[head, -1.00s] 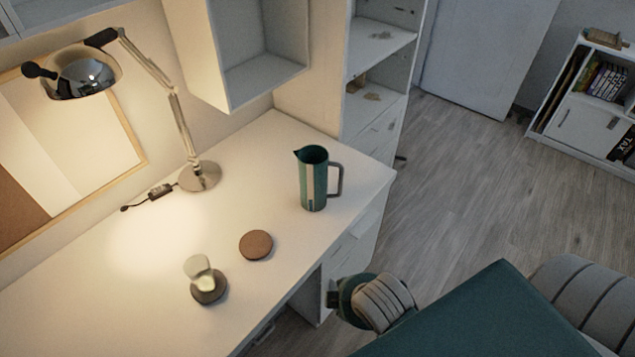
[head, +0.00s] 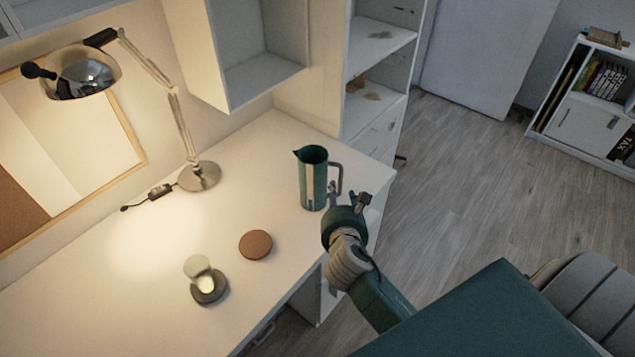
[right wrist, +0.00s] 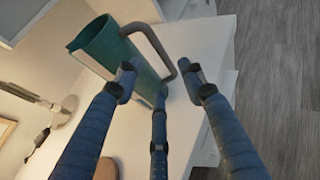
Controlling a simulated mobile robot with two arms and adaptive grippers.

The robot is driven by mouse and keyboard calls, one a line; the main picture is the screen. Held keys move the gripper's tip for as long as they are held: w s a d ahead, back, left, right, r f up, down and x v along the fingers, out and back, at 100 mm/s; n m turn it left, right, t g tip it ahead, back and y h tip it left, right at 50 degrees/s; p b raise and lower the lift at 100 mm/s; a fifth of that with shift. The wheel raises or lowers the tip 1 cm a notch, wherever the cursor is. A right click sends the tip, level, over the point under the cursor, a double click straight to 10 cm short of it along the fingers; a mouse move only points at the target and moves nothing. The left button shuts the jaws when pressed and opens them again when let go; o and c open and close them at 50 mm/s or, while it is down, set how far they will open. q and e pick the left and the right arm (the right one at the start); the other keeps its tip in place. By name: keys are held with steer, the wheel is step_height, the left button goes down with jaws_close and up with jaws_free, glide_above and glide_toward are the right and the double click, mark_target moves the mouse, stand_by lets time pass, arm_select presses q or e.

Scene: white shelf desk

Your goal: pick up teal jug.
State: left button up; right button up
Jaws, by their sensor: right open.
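The teal jug (head: 313,180) stands upright on the white desk (head: 225,232) near its right end, with its grey handle on the right side. My right gripper (head: 347,198) is just to the right of the jug, near the handle, over the desk's front edge. In the right wrist view the jug (right wrist: 112,45) and its handle lie beyond the open fingers of my right gripper (right wrist: 158,80). The handle shows between and above the fingertips, and nothing is held. Whether a finger touches the handle is unclear. My left gripper is not in view.
A brown round coaster (head: 256,245) and a small grey stand-like object (head: 206,283) lie on the desk left of the jug. A lit desk lamp (head: 198,176) stands behind. A white shelf unit (head: 375,90) rises beyond the desk's far end.

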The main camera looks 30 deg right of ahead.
steer(key=x, duration=0.9)
steer(key=shift+d+f, duration=0.15)
steer(key=shift+c, duration=0.7)
jaws_close()
